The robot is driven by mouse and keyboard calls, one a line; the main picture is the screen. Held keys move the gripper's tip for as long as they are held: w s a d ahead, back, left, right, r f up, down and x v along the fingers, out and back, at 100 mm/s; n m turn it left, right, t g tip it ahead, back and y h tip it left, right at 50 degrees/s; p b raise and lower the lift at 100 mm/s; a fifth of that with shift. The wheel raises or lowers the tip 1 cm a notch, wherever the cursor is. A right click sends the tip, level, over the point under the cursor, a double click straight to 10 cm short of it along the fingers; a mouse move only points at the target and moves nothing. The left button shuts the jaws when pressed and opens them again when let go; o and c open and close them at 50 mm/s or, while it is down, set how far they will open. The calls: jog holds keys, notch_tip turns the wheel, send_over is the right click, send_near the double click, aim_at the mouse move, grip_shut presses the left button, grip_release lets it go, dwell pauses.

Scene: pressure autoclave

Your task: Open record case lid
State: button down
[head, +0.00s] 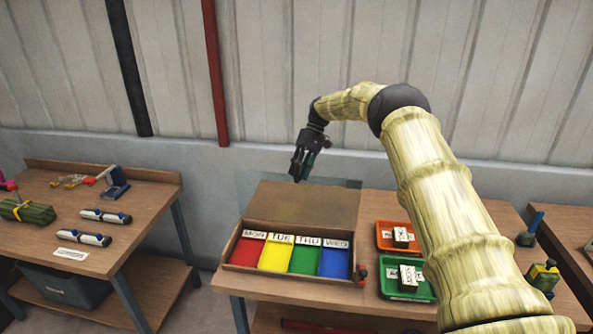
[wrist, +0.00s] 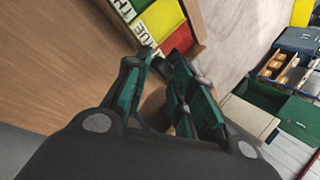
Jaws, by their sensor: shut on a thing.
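The record case (head: 226,267) is a shallow wooden box on the middle bench. It holds red, yellow, green and blue sections labelled MON, TUE, THU and WED. Its brown lid (head: 305,207) is raised at the back of the box, so the sections show. In the wrist view, the lid (wrist: 60,60) looks like a broad wooden panel at left, with the coloured sections at the top. My gripper (head: 298,175) is at the lid's upper edge. In the wrist view, its green fingers (wrist: 160,105) close around a small brown part; its exact shape is partly hidden.
Right of the case stand an orange tray (head: 383,240) and a green tray (head: 393,293) with white labelled blocks. My arm passes over the bench's right side. A left bench (head: 130,221) holds tools. A corrugated wall is behind.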

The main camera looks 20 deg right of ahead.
jog(key=shift+s+d+f, duration=0.1)
jog(key=shift+s+f, duration=0.05)
jog(key=shift+f, duration=0.4)
jog(key=shift+s+d+f, duration=0.1)
jog(key=shift+s+f, duration=0.05)
jog(key=shift+f, duration=0.4)
jog(key=c, duration=1.2)
grip_release()
jog(key=shift+d+f, duration=0.1)
jog(key=shift+d, duration=0.1)
jog(key=shift+w, duration=0.1)
jog(key=shift+a, duration=0.2)
jog(key=shift+w+a, duration=0.3)
jog(key=shift+a, duration=0.2)
jog(key=shift+d+f+v, duration=0.1)
jog(key=shift+d+v, duration=0.05)
jog(key=shift+v, duration=2)
jog(key=shift+d+f+v, duration=0.1)
jog(key=shift+v, duration=2.05)
jog(key=shift+d+v, duration=0.15)
jog(key=shift+v, duration=2)
